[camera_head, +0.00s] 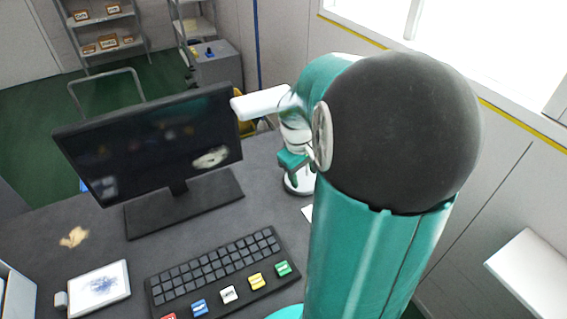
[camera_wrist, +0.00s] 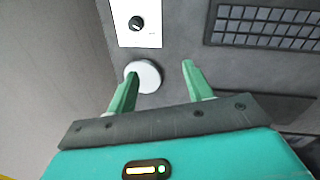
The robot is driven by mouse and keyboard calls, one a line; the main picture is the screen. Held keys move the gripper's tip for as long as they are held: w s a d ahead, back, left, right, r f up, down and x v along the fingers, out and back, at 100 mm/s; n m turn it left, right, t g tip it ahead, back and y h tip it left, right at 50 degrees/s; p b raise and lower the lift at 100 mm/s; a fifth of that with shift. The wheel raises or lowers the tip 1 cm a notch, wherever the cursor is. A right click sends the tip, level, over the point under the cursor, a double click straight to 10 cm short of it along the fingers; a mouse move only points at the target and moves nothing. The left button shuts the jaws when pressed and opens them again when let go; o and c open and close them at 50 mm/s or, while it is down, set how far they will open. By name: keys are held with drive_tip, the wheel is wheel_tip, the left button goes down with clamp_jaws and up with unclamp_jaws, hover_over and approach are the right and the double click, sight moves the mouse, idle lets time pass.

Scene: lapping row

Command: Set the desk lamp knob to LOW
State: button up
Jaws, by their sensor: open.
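The desk lamp has a white bar-shaped head (camera_head: 262,102) and a round white base (camera_head: 300,184) on the dark desk, partly hidden by my arm. A black knob (camera_wrist: 137,23) sits on a white panel (camera_wrist: 148,38) at the top of the wrist view; its small markings are unreadable. My gripper (camera_wrist: 158,68) is open and empty. A round white disc (camera_wrist: 148,78), seemingly the lamp base, shows between and beyond its fingers; I cannot tell whether they touch. The knob lies farther off, above the left fingertip in the picture. In the head view my gripper (camera_head: 290,165) is beside the lamp, mostly hidden.
A monitor (camera_head: 150,140) stands on the desk left of the lamp. A keyboard (camera_head: 215,270) with several coloured keys lies in front; it also shows in the wrist view (camera_wrist: 265,25). A white pad (camera_head: 98,288) lies at left. A wall (camera_head: 480,180) is at right.

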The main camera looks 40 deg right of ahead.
drive_tip(key=s+d+f+y, duration=0.2)
drive_tip(key=s+d+f, duration=0.2)
drive_tip(key=d+f, duration=0.4)
drive_tip(key=f, duration=0.8)
drive_tip(key=d+f, duration=0.1)
drive_tip(key=f, duration=0.3)
drive_tip(key=shift+w+d+f, duration=0.1)
drive_tip(key=shift+w, duration=0.15)
drive_tip(key=c, duration=1)
